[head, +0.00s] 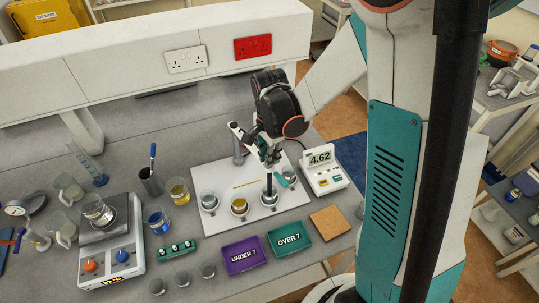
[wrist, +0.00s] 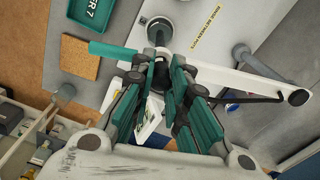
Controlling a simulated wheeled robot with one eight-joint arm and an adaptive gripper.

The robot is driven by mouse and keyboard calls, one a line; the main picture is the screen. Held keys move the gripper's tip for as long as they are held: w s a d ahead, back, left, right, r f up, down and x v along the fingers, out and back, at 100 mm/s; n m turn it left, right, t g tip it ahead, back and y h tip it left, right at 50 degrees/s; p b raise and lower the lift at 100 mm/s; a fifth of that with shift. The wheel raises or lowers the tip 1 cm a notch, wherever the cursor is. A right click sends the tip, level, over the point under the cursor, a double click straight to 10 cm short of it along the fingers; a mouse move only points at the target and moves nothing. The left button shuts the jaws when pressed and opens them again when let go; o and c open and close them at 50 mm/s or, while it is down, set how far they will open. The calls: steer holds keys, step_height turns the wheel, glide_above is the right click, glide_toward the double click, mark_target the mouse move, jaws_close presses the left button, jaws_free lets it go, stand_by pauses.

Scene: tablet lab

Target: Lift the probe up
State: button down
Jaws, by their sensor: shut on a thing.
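The probe (head: 269,182) is a thin dark rod standing upright over the right-hand beaker (head: 269,200) on the white board. Its lower end reaches the beaker's mouth and appears to be inside. My gripper (head: 267,160) is above that beaker, shut on the probe's upper part. In the wrist view, my gripper's teal fingers (wrist: 160,72) close around the probe's dark body (wrist: 160,57), with the beaker (wrist: 159,30) beyond. The fingers hide part of the probe. The meter (head: 325,171) to the right reads 4.62.
A stand post (head: 238,150) with a white arm (wrist: 250,80) is close beside my gripper. Two more beakers (head: 208,201) (head: 239,205) stand on the board (head: 225,178). Purple (head: 244,255) and teal (head: 296,237) trays and a cork mat (head: 330,222) lie in front.

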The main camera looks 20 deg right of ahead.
step_height(320, 180, up, 8)
steer(key=p, duration=0.3)
steer(key=shift+f, duration=0.15)
steer(key=shift+w, duration=0.15)
steer(key=c, duration=1.5)
jaws_free()
steer(key=shift+r, duration=0.2)
step_height(320, 180, up, 12)
steer(key=shift+f, duration=0.1)
